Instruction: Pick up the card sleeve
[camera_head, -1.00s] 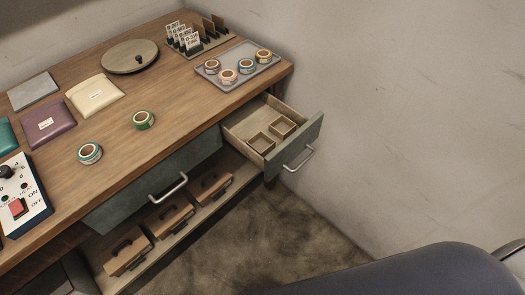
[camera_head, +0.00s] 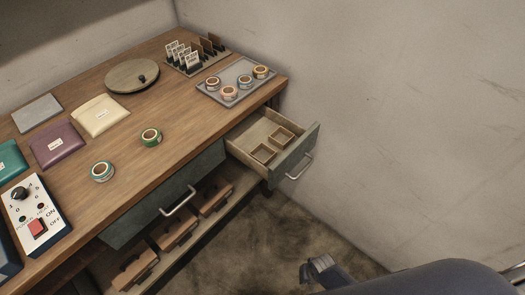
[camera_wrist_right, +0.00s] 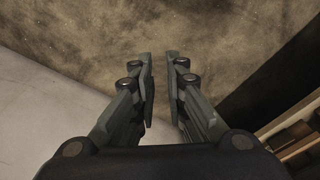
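I cannot tell for sure which thing is the card sleeve. A rack (camera_head: 214,63) at the back right of the desk holds upright white printed cards (camera_head: 184,52) and brown pieces (camera_head: 211,43). Flat labelled pouches in cream (camera_head: 101,117), purple (camera_head: 58,147) and teal (camera_head: 10,160) lie on the left half. My right gripper (camera_head: 317,268) is low over the floor in the head view, away from the desk. In the right wrist view my right gripper (camera_wrist_right: 160,62) has its fingers a little apart, with nothing between them. My left gripper is out of view.
A grey tray (camera_head: 225,97) holds several tape rolls; two more rolls (camera_head: 102,171) (camera_head: 151,137) lie on the desk. An open drawer (camera_head: 305,148) juts out at right. A round board (camera_head: 131,76) and a control box (camera_head: 36,213) also stand on the desk.

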